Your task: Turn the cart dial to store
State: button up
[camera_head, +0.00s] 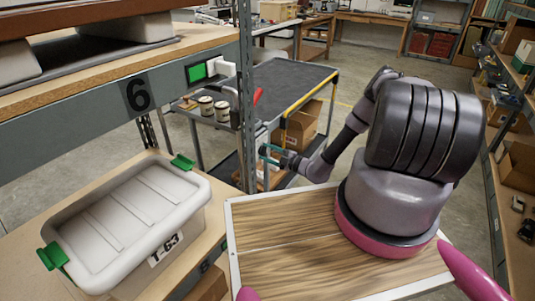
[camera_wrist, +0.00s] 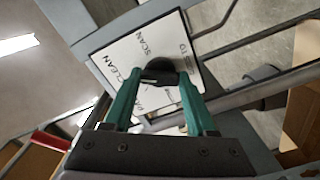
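In the wrist view a white dial plate (camera_wrist: 117,51) carries the words CLEAN and SCAN, another cut-off word at right that seems to start STO, and a partly hidden one near my left finger. A black dial knob (camera_wrist: 160,68) stands on it. My gripper (camera_wrist: 160,82) has its two green fingers apart, one on each side of the knob, tips close to it; contact cannot be told. Which word the knob points at is unclear. In the head view my gripper (camera_head: 268,152) is at the near end of the cart (camera_head: 285,78); the dial is not discernible there.
A cardboard box (camera_head: 302,128) is beyond my arm. A shelf upright (camera_head: 246,80) stands left of my gripper. A lidded grey bin (camera_head: 130,215) sits on the left shelf. Floor behind is open.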

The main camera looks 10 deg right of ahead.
jog(key=shift+n, duration=0.3)
jog(key=n, duration=2.3)
jog(key=shift+s+f, duration=0.1)
jog(key=shift+n, duration=0.3)
dwell(0.3)
jog(key=o, duration=1.4)
jog(key=shift+c, duration=0.2)
jog(key=v, duration=1)
jog(key=shift+s+d, duration=0.25)
jog(key=shift+d, duration=0.05)
